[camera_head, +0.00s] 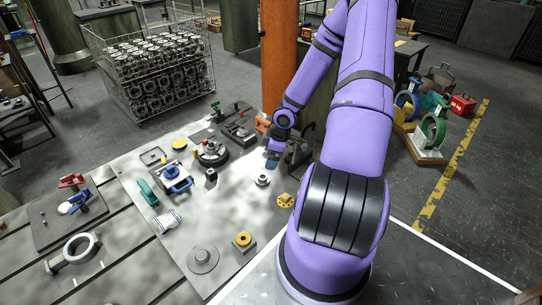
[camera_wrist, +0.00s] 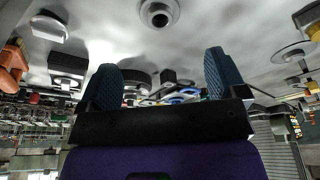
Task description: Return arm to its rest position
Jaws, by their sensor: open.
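My purple arm (camera_head: 360,100) reaches forward across the right of the head view, bent at the elbow. My gripper (camera_head: 272,160) hangs over the far right part of the light metal table (camera_head: 225,235). In the wrist view my gripper (camera_wrist: 163,78) shows two blue ribbed fingers set wide apart. Nothing is between them. A small round metal part (camera_head: 262,180) stands on the table just in front of the gripper in the head view. It also shows at the top of the wrist view (camera_wrist: 159,13), apart from the fingers.
Valve parts and tools crowd the table, including a blue-framed part (camera_head: 175,180), a dark round flange (camera_head: 212,154) and a yellow knob (camera_head: 285,200). A wire basket of castings (camera_head: 160,75) and an orange column (camera_head: 279,60) stand behind. Floor at right is partly clear.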

